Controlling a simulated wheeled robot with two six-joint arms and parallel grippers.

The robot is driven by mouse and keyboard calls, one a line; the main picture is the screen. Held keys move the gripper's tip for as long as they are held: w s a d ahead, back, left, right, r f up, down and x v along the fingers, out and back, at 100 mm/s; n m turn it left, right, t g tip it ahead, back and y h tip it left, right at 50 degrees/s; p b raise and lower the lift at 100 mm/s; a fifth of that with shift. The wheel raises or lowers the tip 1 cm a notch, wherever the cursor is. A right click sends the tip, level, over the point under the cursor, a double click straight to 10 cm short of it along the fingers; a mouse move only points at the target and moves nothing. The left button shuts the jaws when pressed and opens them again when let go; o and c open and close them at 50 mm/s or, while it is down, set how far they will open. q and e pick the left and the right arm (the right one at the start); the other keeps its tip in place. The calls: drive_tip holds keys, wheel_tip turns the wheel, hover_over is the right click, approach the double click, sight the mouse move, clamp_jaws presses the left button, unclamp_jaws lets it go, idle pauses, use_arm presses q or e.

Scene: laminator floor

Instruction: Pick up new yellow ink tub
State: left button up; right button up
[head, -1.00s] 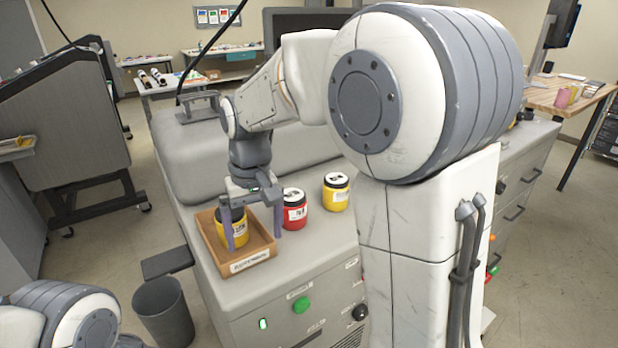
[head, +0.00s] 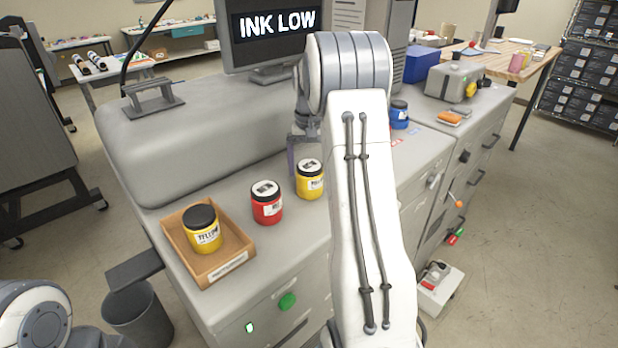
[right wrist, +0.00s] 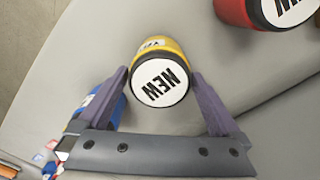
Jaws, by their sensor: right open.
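The new yellow ink tub (head: 310,181) stands upright on the grey machine top, right of a red tub. My right gripper (head: 297,158) is open, just behind the tub in the head view and partly hidden by my arm. In the right wrist view, the open right gripper (right wrist: 158,76) has a finger on each side of the tub; contact cannot be told. My left gripper is out of view.
The red tub (head: 267,204) stands close beside the yellow one. A wooden tray (head: 228,269) holds a black-lidded yellow tub (head: 202,232). A blue tub (head: 399,117) stands to the right. A monitor (head: 270,35) reads INK LOW.

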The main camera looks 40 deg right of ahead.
sight(310, 182)
drive_tip(key=f, duration=0.2)
drive_tip(key=f+p, duration=0.1)
drive_tip(key=shift+s+a+f, duration=0.15)
drive_tip(key=shift+s+f, duration=0.05)
drive_tip(key=shift+f, duration=0.6)
drive_tip(key=c, duration=1.4)
drive_tip(key=shift+r, duration=0.1)
